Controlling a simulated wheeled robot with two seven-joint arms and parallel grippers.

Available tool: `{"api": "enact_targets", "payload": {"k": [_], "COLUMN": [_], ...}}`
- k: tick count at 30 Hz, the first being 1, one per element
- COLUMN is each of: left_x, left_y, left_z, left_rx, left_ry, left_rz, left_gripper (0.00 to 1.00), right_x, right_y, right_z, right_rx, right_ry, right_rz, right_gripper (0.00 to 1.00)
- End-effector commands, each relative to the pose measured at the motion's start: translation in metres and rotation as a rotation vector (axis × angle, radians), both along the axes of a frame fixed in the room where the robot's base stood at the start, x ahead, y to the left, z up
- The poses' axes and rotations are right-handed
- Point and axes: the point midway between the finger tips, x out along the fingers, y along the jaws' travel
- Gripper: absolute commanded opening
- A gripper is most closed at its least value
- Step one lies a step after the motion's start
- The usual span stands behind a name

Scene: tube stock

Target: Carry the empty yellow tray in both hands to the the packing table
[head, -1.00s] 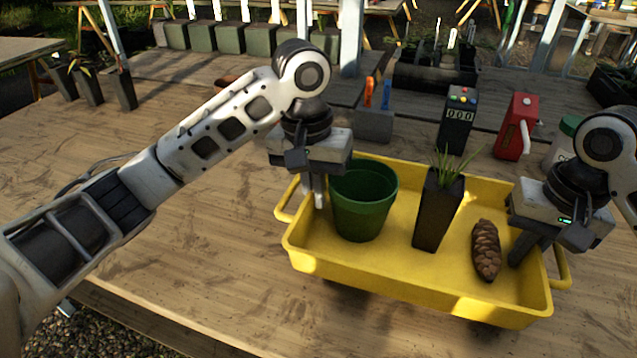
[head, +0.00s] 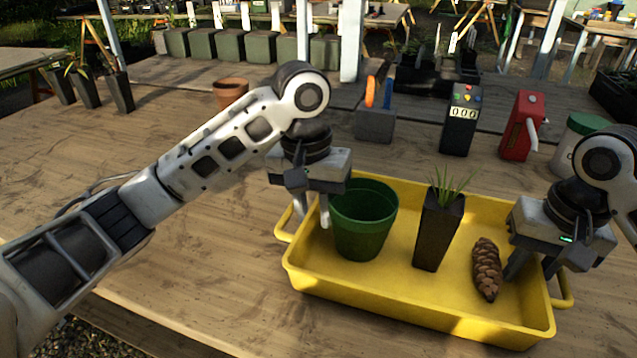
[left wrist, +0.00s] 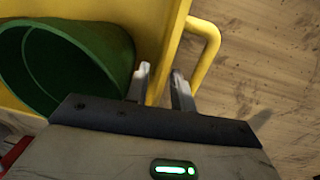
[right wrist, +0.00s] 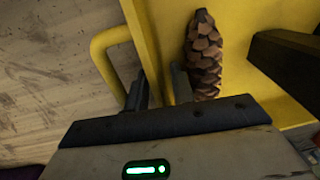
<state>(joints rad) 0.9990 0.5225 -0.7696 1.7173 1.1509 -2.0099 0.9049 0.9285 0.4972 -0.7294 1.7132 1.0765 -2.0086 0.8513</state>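The yellow tray (head: 400,308) appears to rest on the wooden table (head: 190,255). It is not empty: a green pot (head: 362,240), a black square pot with a grassy plant (head: 437,235) and a pine cone (head: 487,270) are in it. My left gripper (head: 312,212) is open at the tray's left end; its fingers stand apart on either side of the wall in the left wrist view (left wrist: 160,85). My right gripper (head: 532,268) is open at the right end, its fingers straddling that wall in the right wrist view (right wrist: 158,88).
Behind the tray stand a grey block with orange and blue handled tools (head: 376,122), a black box with a number display (head: 461,120), a red dispenser (head: 520,125) and a green-lidded jar (head: 582,138). A terracotta pot (head: 230,92) stands farther back.

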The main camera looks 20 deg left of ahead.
Motion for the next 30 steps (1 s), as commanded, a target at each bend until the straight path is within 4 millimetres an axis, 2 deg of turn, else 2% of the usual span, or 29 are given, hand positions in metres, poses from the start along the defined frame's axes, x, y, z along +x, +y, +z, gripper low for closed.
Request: {"api": "enact_targets", "payload": {"k": [4, 8, 15, 21, 26, 30], "left_x": [0.001, 0.001, 0.001, 0.001, 0.0, 0.0], "left_y": [0.0, 0.002, 0.006, 0.009, 0.01, 0.01], "left_z": [0.005, 0.023, 0.075, 0.107, 0.118, 0.12], "left_rx": [-0.001, 0.0, 0.002, 0.001, 0.001, 0.0], "left_ry": [-0.004, -0.007, -0.008, -0.004, -0.001, 0.0], "left_rz": [-0.002, -0.001, 0.002, 0.0, 0.002, 0.001], "left_gripper": [0.24, 0.24, 0.24, 0.24, 0.24, 0.24], "right_x": [0.0, 0.0, 0.0, 0.0, 0.0, 0.001], "right_y": [0.001, 0.001, 0.001, 0.001, 0.001, 0.0], "right_z": [0.0, 0.0, 0.0, 0.0, 0.001, 0.014], "right_rx": [0.002, 0.002, 0.003, 0.003, 0.003, 0.001], "right_ry": [0.0, 0.0, 0.0, -0.001, -0.001, -0.005], "right_rz": [0.002, 0.002, 0.003, 0.003, 0.003, 0.004], "right_gripper": [0.24, 0.24, 0.24, 0.24, 0.24, 0.24]}}
